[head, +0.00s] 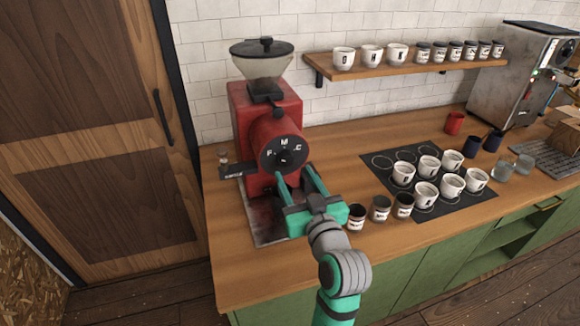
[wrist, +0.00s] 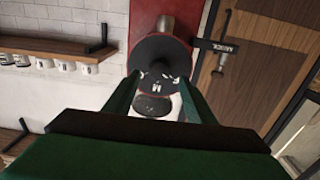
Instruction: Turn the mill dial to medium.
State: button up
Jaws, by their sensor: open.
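The red mill (head: 262,110) stands on the left of the wooden counter, with a clear hopper on top. Its black round dial (head: 290,145) faces me and carries the white letters F, M and C. A small pale mark shows near the dial's middle, but I cannot tell which letter it points to. In the wrist view the dial (wrist: 160,52) appears upside down, ahead of my fingers. My gripper (head: 295,174) is open and empty, with its two green fingers just below and in front of the dial. In the wrist view my gripper (wrist: 160,88) has its fingers spread either side of the dial's face; contact is unclear.
Several labelled cups and jars stand on a dark mat (head: 463,203) and beside my gripper. A wall shelf (head: 400,68) holds more cups and jars. A steel machine (head: 515,75) is at the far right. Bare counter lies right of the mill.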

aim_at(288, 162)
jog(key=x, duration=0.4)
jog(key=shift+w+a, duration=0.35)
jog(key=shift+w, duration=0.1)
jog(key=shift+d, duration=0.3)
jog(key=c, duration=1)
